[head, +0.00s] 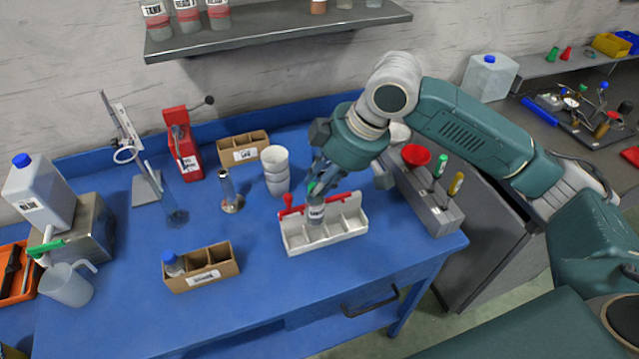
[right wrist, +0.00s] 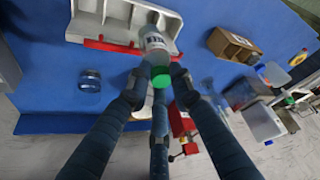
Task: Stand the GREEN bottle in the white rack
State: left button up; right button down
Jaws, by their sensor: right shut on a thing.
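The green-capped bottle (head: 316,212), with a white label, is upright at the white rack (head: 354,233). In the right wrist view the bottle (right wrist: 154,42) has its green cap toward me and its base over the rack (right wrist: 108,22). Its lower part overlaps a left-middle compartment; I cannot tell whether its base touches the floor of it. My right gripper (head: 316,186) is above the rack, shut on the bottle near its cap; its fingers (right wrist: 157,92) flank the cap in the right wrist view. The rack's other compartments look empty. My left gripper is not in view.
A red bar (head: 345,197) runs along the rack's back edge. White stacked cups (head: 275,170) stand behind left. A cardboard box (head: 203,277) with a blue-capped bottle (head: 173,263) is front left. A grey block (head: 440,208) with tools stands right. Blue tabletop is clear in front.

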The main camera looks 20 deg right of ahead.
aim_at(319, 208)
jog(key=shift+f+b, duration=1.65)
jog(key=shift+b, duration=0.4)
jog(key=shift+f, duration=0.2)
jog(key=shift+w+f, duration=0.1)
jog(key=shift+f, duration=1.85)
jog(key=c, duration=1.5)
grip_release()
jog(key=shift+o, duration=0.2)
jog(key=v, duration=1.2)
